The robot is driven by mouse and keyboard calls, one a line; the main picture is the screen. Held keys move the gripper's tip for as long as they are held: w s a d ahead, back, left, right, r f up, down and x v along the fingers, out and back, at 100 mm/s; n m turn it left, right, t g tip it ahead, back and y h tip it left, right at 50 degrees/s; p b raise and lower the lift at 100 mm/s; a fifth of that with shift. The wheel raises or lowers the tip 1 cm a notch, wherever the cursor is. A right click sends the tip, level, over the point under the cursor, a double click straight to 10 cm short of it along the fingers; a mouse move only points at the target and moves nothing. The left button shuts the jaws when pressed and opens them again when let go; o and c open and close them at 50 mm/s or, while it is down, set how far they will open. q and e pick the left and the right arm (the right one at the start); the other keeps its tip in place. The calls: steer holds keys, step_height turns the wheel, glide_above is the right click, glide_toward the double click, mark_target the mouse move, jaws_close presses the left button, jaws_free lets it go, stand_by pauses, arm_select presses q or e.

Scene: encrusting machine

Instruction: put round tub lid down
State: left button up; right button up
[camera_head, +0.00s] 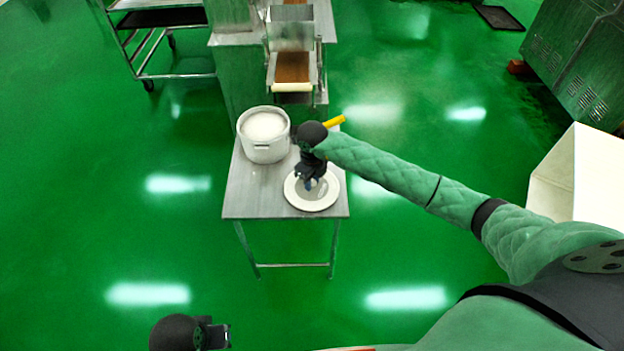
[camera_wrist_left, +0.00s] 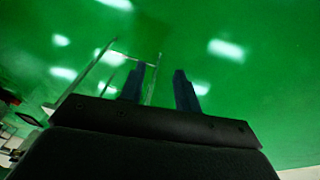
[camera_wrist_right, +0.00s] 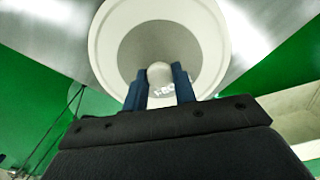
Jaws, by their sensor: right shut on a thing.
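The round tub lid (camera_head: 300,202) is a white disc with a greyer middle, at the front right of the small metal table. It also shows in the right wrist view (camera_wrist_right: 110,45). My right gripper (camera_head: 312,184) is over its middle, with its fingers (camera_wrist_right: 160,88) shut on the lid's round knob. The lid looks flat and level; I cannot tell if it touches the tabletop. The white tub (camera_head: 264,148) stands open behind and left of the lid, with white contents. My left gripper (camera_head: 226,336) is low at the picture's bottom, open and empty in the left wrist view (camera_wrist_left: 160,85).
The metal table (camera_head: 248,200) has bare room at its front left. A yellow handle (camera_head: 334,121) shows beside my right wrist. A wheeled rack (camera_head: 165,18) is back left, and a pale box (camera_head: 560,170) is at right.

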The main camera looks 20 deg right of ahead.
steer(key=shift+f, duration=0.1)
steer(key=o, duration=1)
steer(key=shift+c, duration=0.2)
